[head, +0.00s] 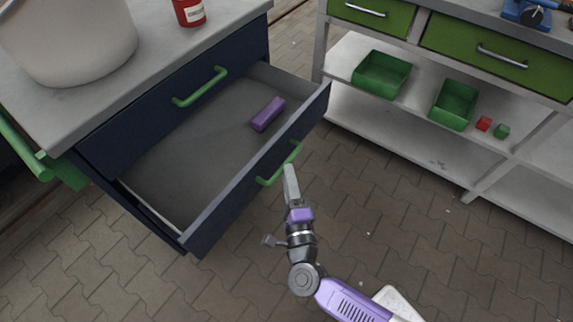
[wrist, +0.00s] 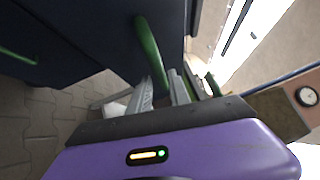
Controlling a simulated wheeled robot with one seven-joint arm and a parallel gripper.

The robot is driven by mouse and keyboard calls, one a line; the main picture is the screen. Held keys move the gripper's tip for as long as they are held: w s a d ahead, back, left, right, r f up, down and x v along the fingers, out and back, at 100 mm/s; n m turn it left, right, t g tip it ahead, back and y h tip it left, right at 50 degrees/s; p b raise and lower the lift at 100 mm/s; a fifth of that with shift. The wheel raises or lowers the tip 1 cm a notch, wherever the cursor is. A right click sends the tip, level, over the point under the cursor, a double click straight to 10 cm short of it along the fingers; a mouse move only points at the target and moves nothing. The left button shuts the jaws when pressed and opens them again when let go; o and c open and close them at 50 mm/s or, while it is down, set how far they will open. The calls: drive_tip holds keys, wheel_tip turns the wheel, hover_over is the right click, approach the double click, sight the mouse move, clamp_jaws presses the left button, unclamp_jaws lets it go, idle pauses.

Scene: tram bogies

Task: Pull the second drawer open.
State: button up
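The dark blue cabinet's second drawer (head: 225,205), below the closed top drawer (head: 180,105), stands well open, its grey inside showing. Its green bar handle (head: 266,182) is on the front face. My gripper (head: 290,168) is at this handle, reaching it from the front. In the wrist view the two grey fingers (wrist: 163,88) are a small gap apart, with the green handle (wrist: 148,45) running down between their tips. The fingers look closed around the bar, part of which they hide.
A purple block (head: 267,114) lies in the open drawer. A large pale pot (head: 70,45) and a red can (head: 189,12) stand on the cabinet top. A workbench with a shelf (head: 420,145) holding green bins (head: 382,74) stands at right. Paved floor is clear in front.

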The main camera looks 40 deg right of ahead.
drive_tip(key=v, duration=0.3)
drive_tip(key=shift+s+a+f, duration=0.1)
drive_tip(key=shift+s+a, duration=0.1)
drive_tip(key=shift+s, duration=0.1)
idle(0.3)
drive_tip(key=s+a+r+n+g+y+p, duration=0.2)
drive_tip(key=s+r+n+y+p, duration=0.6)
drive_tip(key=s+r+n, duration=1.6)
drive_tip(key=s+a+n+p, duration=0.1)
drive_tip(key=a+p, duration=0.1)
drive_tip(key=p, duration=0.1)
drive_tip(key=shift+y, duration=0.4)
drive_tip(key=shift+s+d, duration=0.1)
drive_tip(key=shift+d, duration=0.1)
